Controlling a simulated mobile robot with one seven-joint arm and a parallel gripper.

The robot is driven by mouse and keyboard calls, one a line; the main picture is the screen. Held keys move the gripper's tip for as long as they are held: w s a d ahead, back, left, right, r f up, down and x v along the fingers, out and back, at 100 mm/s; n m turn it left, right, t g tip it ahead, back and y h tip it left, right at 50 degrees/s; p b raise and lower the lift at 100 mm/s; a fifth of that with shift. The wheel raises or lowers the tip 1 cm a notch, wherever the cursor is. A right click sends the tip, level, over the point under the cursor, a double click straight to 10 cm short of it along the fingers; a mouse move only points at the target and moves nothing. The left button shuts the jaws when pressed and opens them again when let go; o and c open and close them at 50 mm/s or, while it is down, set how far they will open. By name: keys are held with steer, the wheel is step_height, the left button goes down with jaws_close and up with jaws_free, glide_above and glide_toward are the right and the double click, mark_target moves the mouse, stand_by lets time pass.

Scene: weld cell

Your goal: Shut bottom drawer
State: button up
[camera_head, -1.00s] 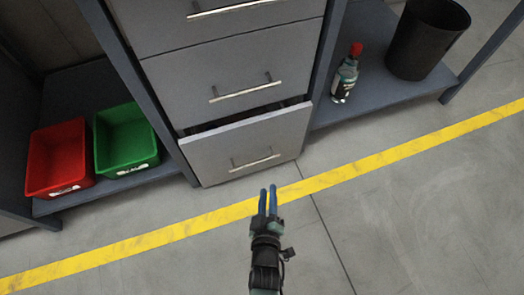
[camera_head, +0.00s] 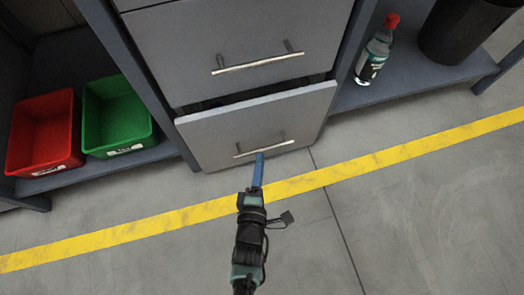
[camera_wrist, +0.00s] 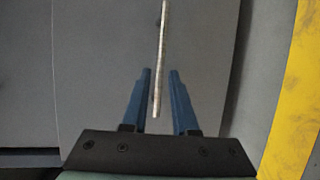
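The bottom drawer (camera_head: 230,130) of the grey cabinet stands partly open, with a dark gap above its front. Its bar handle (camera_head: 262,149) also shows in the wrist view (camera_wrist: 161,50), running lengthwise between the lines of my two blue fingers. My gripper (camera_head: 259,158) is at the drawer front, with its tips by the handle's middle. In the wrist view my gripper (camera_wrist: 159,72) is open, its fingers apart on either side of the handle. I cannot tell whether they touch it.
The drawer above (camera_head: 240,45) is shut. Red (camera_head: 45,160) and green (camera_head: 115,145) bins sit on a low shelf at left. A bottle (camera_head: 375,52) and a black bin (camera_head: 465,35) stand at right. The floor in front, crossed by a yellow line (camera_head: 400,158), is clear.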

mark_target(262, 149)
steer(key=shift+w+d+f+b, duration=0.15)
steer(key=shift+w+b, duration=0.25)
steer(key=shift+w, duration=0.5)
steer(key=shift+w+f+b, duration=0.2)
steer(key=shift+w+b, duration=0.2)
steer(key=shift+w, duration=0.45)
steer(key=shift+w+d+f+b, duration=0.15)
steer(key=shift+w+b, duration=0.25)
steer(key=shift+w, duration=0.5)
steer(key=shift+a, duration=0.1)
jaws_close()
